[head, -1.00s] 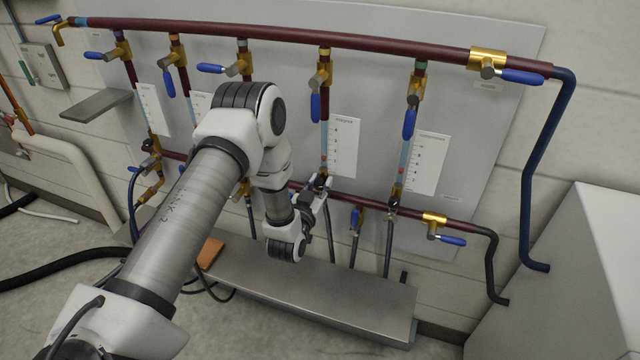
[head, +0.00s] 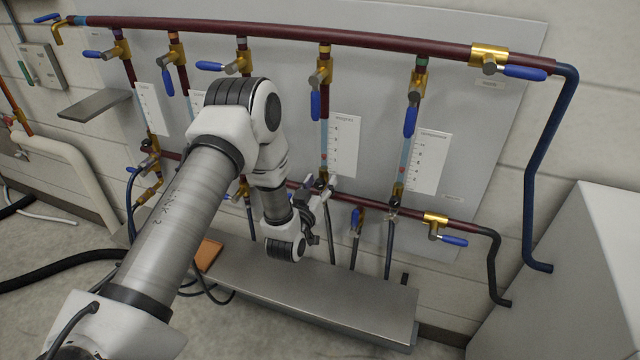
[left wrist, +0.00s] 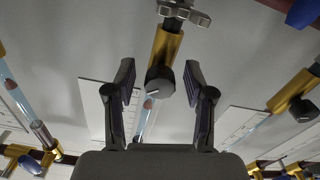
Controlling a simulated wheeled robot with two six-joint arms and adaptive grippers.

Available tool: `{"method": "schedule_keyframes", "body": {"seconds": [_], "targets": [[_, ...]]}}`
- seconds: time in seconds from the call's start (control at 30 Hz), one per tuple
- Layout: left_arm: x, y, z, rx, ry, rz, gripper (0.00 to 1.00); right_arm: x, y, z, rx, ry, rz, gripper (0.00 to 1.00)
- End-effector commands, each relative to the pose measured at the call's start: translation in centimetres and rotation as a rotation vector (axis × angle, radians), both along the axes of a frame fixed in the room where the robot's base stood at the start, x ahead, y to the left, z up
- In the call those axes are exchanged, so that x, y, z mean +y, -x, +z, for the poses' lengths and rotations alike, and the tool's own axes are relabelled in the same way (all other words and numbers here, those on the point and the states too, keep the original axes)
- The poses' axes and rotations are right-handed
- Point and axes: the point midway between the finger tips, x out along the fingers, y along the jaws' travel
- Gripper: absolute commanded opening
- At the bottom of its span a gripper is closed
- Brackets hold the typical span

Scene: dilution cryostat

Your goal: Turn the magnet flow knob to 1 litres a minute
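The magnet flow knob (left wrist: 160,82) is a dark round knob on a brass valve body (left wrist: 166,48). In the left wrist view it sits between the two fingers of my left gripper (left wrist: 158,78), with a visible gap on both sides. The fingers are open and hold nothing. In the head view my left gripper (head: 322,190) is at the foot of the fourth flow tube from the left, and the knob is largely hidden there. The scale card (head: 344,146) stands beside this tube. A red float (head: 322,171) sits low in the tube; the exact reading is too small to tell.
A neighbouring flow tube with its scale card (head: 429,163) stands to the right. Blue-handled valves, such as one (head: 315,104) above the tube, line the dark red upper pipe (head: 390,43). A grey metal bench (head: 340,295) lies below my gripper. A pale cabinet (head: 580,290) stands at right.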

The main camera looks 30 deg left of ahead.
Motion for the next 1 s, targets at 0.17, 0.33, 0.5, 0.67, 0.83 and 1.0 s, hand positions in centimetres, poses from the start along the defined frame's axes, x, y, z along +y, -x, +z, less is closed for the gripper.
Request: {"method": "schedule_keyframes", "body": {"seconds": [0.17,0.33,0.5,0.67,0.83,1.0], "targets": [[-0.2,0.8,-0.1,0.003,0.001,-0.001,0.54,0.0,0.0,0.0,0.000,0.000,0.000,0.40],[-1.0,4.1,-0.2,0.006,0.002,0.000,0.54,0.0,0.0,0.0,0.000,0.000,0.000,0.40],[-2.0,8.4,-0.2,0.006,0.001,0.000,0.54,0.0,0.0,0.0,0.000,0.000,0.000,0.40],[-2.7,11.1,-0.1,0.004,0.001,-0.001,0.54,0.0,0.0,0.0,0.000,0.000,0.000,0.40],[-2.8,11.7,0.0,0.000,0.000,0.000,0.54,0.0,0.0,0.0,0.000,0.000,0.000,0.40],[-2.8,11.7,0.0,0.000,0.000,0.000,0.54,0.0,0.0,0.0,0.000,0.000,0.000,0.40]]}}
